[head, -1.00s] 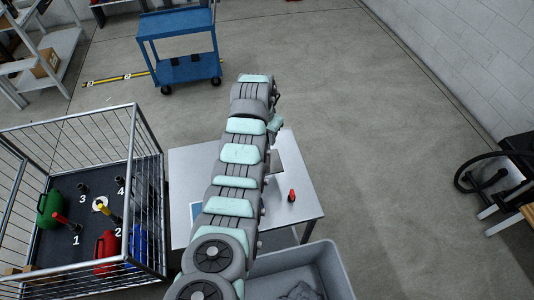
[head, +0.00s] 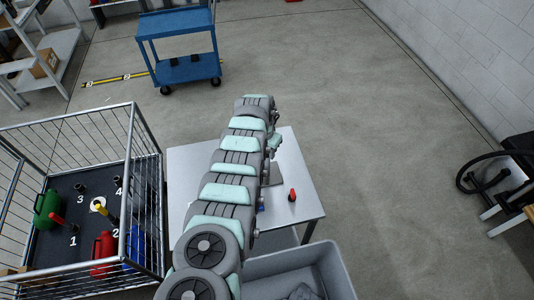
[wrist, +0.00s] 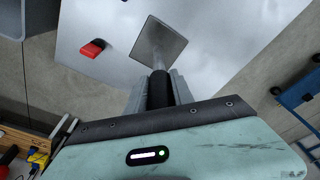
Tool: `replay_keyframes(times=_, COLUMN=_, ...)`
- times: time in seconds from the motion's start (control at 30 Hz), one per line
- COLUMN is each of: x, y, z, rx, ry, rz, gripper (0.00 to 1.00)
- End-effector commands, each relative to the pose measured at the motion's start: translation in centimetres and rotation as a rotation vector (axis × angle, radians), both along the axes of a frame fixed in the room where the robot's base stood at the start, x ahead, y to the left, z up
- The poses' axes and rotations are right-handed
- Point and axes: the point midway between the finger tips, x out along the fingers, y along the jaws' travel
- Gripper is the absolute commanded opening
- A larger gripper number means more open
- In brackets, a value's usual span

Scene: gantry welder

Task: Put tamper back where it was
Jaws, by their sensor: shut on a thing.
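The tamper has a black handle (wrist: 158,90) and a flat grey square plate (wrist: 161,42). In the wrist view my gripper (wrist: 158,82) is shut on the handle, with a finger on each side. The plate points away from my gripper over the pale tabletop; whether it touches cannot be told. In the head view a grey plate (head: 274,173), seemingly the tamper's, shows just right of my arm above the table (head: 311,208). My arm hides the gripper and handle there.
A red object (head: 292,195) lies on the table, right of the plate. A railed cage (head: 134,125) at left has numbered places, several upright handles and red (head: 105,246) and green (head: 47,206) cans. A grey bin (head: 330,262) stands in front. A blue cart (head: 178,48) stands behind.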

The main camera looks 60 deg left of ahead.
Motion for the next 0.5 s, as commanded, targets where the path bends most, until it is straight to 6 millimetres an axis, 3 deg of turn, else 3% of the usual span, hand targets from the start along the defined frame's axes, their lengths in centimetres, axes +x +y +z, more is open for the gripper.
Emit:
replay_keyframes(times=0.33, x=0.02, y=0.09, z=-0.30, rx=0.002, ry=-0.001, rz=0.001, gripper=0.00)
replay_keyframes(times=0.37, x=-0.01, y=0.09, z=-0.18, rx=0.001, ry=0.000, rz=0.001, gripper=0.31)
replay_keyframes(times=0.5, x=-0.01, y=0.04, z=-0.15, rx=0.000, ry=0.000, rz=0.001, gripper=0.42)
